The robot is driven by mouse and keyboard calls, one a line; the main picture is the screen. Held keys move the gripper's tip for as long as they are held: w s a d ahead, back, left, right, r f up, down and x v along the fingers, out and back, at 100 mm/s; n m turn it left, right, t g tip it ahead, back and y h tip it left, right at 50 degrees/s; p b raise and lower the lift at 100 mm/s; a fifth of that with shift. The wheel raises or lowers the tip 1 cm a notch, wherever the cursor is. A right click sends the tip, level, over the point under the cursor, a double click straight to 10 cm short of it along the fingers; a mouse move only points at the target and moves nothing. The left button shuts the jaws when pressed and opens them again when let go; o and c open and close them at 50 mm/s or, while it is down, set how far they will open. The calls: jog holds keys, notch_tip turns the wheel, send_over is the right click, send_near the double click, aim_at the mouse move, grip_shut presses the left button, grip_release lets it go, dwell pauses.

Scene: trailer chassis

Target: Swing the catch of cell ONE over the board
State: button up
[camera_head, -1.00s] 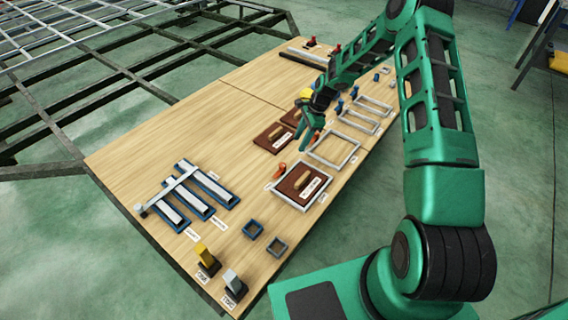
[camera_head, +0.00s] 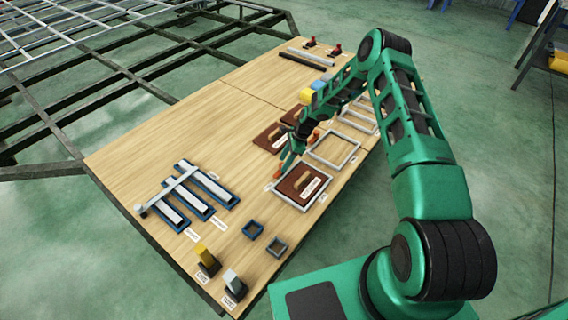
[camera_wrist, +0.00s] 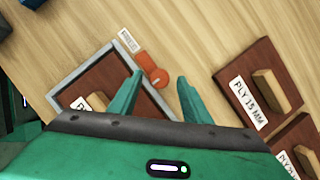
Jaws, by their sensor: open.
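Cell ONE appears to be the near grey frame (camera_head: 275,186) with a brown board (camera_head: 297,193) inside it. The board has a wooden handle and a white label. In the wrist view the frame (camera_wrist: 72,76) and part of the board (camera_wrist: 112,88) show at left. An orange catch (camera_wrist: 143,58) with a round pivot lies just outside the frame, not over the board. My gripper (camera_wrist: 160,76) is open, its fingertips on either side of the catch's pivot end. In the head view my gripper (camera_head: 281,170) is low at the frame's far left corner and largely hides the catch.
Brown boards with handles (camera_wrist: 258,84) lie right of the gripper in the wrist view. Empty grey frames (camera_head: 345,163) continue along the table's right side. A blue rack with pale strips (camera_head: 190,190) stands at left. The wooden table's middle (camera_head: 185,125) is clear.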

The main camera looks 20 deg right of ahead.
jog(key=shift+a+f, duration=0.15)
jog(key=shift+f, duration=0.35)
jog(key=shift+w, duration=0.1)
jog(key=c, duration=1)
